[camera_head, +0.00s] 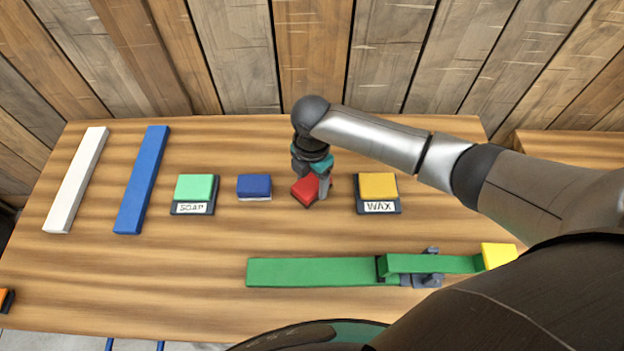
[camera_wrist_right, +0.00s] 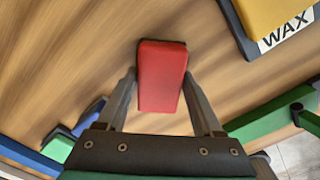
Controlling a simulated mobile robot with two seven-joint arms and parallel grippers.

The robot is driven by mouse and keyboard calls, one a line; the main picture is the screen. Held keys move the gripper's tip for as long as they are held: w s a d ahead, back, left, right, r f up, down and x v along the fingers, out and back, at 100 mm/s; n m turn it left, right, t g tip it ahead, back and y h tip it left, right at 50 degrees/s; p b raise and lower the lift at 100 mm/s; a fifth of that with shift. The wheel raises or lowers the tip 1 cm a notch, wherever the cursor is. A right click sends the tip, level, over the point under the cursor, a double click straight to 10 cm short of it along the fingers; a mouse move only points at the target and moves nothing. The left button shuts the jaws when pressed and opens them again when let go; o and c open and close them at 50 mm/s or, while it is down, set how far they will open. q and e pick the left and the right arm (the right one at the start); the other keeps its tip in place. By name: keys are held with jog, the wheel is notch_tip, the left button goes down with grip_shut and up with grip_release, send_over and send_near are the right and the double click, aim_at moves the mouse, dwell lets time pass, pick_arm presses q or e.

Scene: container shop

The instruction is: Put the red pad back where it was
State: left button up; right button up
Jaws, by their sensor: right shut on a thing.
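The red pad (camera_head: 305,190) is between the blue pad and the wax stand on the wooden table. My right gripper (camera_head: 318,190) reaches down over it and is shut on it. In the right wrist view the red pad (camera_wrist_right: 162,75) sits between the two fingers of my right gripper (camera_wrist_right: 163,95), tilted relative to the row in the head view. I cannot tell whether the pad touches the table. My left gripper does not show.
A green pad on a SOAP stand (camera_head: 194,208), a blue pad (camera_head: 254,187) and a yellow pad on a WAX stand (camera_head: 379,207) share the row. White (camera_head: 77,180) and blue (camera_head: 142,180) bars lie left. A green bar (camera_head: 315,272) and yellow block (camera_head: 498,255) are in front.

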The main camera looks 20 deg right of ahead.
aim_at(312, 181)
jog(key=shift+f, duration=0.15)
jog(key=o, duration=1.3)
notch_tip(312, 181, up, 12)
jog(key=p, duration=0.2)
jog(key=shift+r+p, duration=0.2)
jog(key=shift+p, duration=0.1)
